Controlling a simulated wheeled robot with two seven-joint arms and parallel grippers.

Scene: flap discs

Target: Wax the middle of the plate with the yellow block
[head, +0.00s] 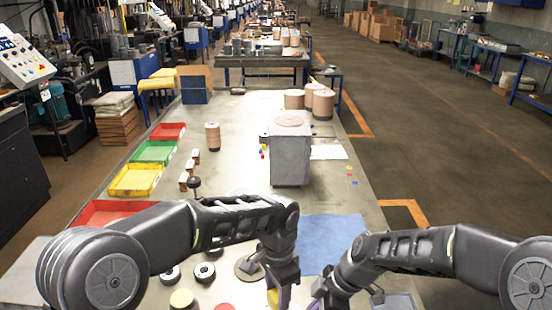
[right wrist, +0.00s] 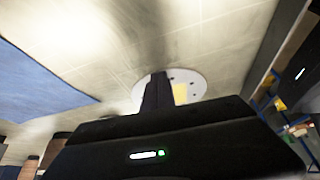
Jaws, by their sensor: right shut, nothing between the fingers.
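My left gripper (head: 279,292) is low at the bottom of the head view. A yellow block (head: 272,298) shows between its fingertips, partly cut by the dark fingers. My right gripper (head: 322,297) is just to the right of it, shut and empty; its closed fingers (right wrist: 159,92) stand up in the right wrist view. Behind them there is a pale round plate (right wrist: 199,83) with dark spots. A yellow patch (right wrist: 180,94) lies against the plate, partly hidden by the fingers; I cannot tell whether it touches it.
A blue mat (head: 332,240) lies between my arms. A grey box (head: 290,160) stands behind it. Red, green and yellow trays (head: 137,179) line the left table edge. Several discs (head: 204,272) lie near my left arm. The table's far middle is mostly clear.

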